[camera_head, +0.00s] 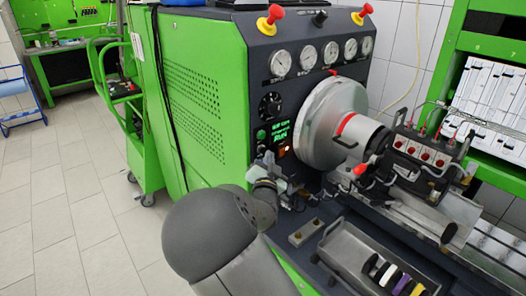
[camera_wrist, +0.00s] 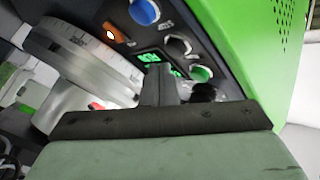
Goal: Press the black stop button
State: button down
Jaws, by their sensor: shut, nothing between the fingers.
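The black stop button (camera_wrist: 205,92) is on the pump bench's control panel, beside the green button (camera_wrist: 200,74). It is partly hidden behind my gripper's body in the wrist view. In the head view the black button (camera_head: 261,149) is a small dark spot below the green button (camera_head: 261,134). My gripper (camera_wrist: 160,72) is shut and empty, its fingers pointing at the panel near the lit green display. In the wrist view the fingertips are left of the black button. In the head view my gripper (camera_head: 268,160) is just below the buttons; I cannot tell if it touches the panel.
The large grey drum (camera_head: 328,122) stands close to the right of the display (camera_head: 281,132). A dark knob (camera_head: 270,105) and several gauges are above. A blue button (camera_wrist: 144,12) and an orange light (camera_wrist: 116,33) are nearby. A metal tray (camera_head: 352,252) lies lower right.

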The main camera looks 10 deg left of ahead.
jog(key=shift+w+a+f, duration=0.1)
jog(key=shift+w+a+b, duration=0.2)
jog(key=shift+a+b, duration=0.05)
jog(key=shift+b, duration=0.25)
jog(key=shift+w+a+b, duration=0.35)
jog(key=shift+b, duration=0.05)
dwell(0.6)
dwell(0.3)
jog(key=shift+s+d+b, duration=0.5)
jog(key=shift+s+d, duration=0.15)
jog(key=shift+s+d+b, duration=1)
jog(key=shift+s+d, duration=0.75)
jog(key=shift+d, duration=0.05)
